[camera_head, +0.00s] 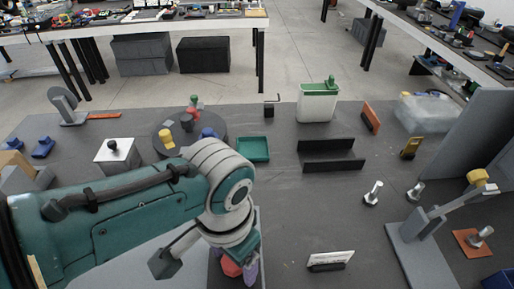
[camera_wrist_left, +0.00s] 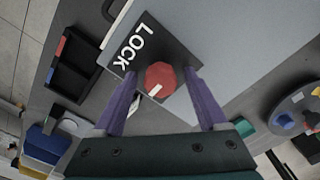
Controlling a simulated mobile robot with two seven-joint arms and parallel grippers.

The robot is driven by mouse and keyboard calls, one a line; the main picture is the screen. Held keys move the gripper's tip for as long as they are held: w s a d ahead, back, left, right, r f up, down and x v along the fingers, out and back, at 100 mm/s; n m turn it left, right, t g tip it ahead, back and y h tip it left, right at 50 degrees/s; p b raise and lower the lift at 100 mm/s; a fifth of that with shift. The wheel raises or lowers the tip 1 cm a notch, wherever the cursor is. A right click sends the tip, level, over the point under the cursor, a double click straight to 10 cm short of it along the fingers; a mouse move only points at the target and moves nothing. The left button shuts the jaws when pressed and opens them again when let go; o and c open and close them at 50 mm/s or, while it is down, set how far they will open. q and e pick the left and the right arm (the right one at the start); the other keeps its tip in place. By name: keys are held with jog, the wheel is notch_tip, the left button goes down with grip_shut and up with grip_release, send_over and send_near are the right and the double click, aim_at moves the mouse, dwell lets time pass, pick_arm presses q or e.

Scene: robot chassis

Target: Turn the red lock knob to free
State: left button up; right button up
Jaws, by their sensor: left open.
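The red lock knob (camera_wrist_left: 160,78) is a faceted red knob with a white mark on its lower side in the left wrist view. It sits on a dark plate (camera_wrist_left: 182,52) beside white "LOCK" lettering. In the head view the knob (camera_head: 230,268) shows at the bottom, partly hidden by my left gripper (camera_head: 238,266). In the left wrist view the purple fingers of my left gripper (camera_wrist_left: 160,75) are open, one on each side of the knob. Whether they touch it is unclear. My right gripper does not show.
A green tray (camera_head: 253,149), black rails (camera_head: 332,166) and a round dark turntable (camera_head: 215,150) stand beyond the arm. A white label in a holder (camera_head: 330,260) and a grey lever stand (camera_head: 420,232) are to the right. Dark table surface lies between them.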

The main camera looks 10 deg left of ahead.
pick_arm(q)
notch_tip(320, 180, up, 9)
jog(key=p, duration=0.3)
jog(key=shift+f, duration=0.15)
jog(key=shift+r, duration=0.4)
jog(key=shift+s, duration=0.1)
